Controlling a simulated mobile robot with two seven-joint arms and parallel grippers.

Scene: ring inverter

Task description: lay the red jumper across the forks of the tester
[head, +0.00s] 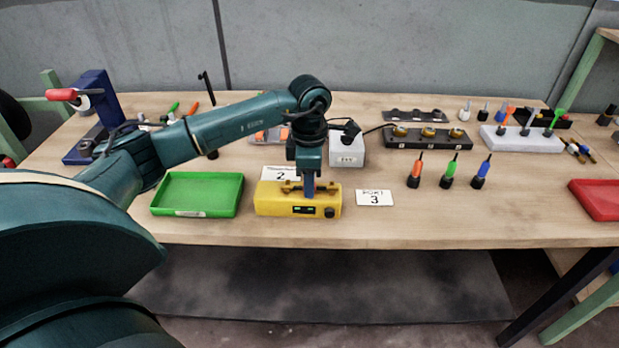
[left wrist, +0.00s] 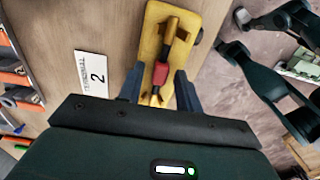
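The yellow tester (head: 270,207) sits near the front edge of the bench, with brass forks on its top. In the left wrist view the tester (left wrist: 187,22) shows from above. The red jumper (left wrist: 160,74) lies along the tester's top with its ends at the two forks; I cannot tell how fully it is seated. My left gripper (head: 309,194) points down over the tester. In the left wrist view its fingers (left wrist: 160,82) stand either side of the jumper's red middle, with gaps showing. The head view hides the red part behind the fingers. My right gripper is not in view.
A green tray (head: 197,193) is left of the tester; a port 3 card (head: 374,198) is to its right. A grey box (head: 347,152) and a dark block with brass fittings (head: 428,138) stand behind. Several coloured probes (head: 448,172) stand to the right.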

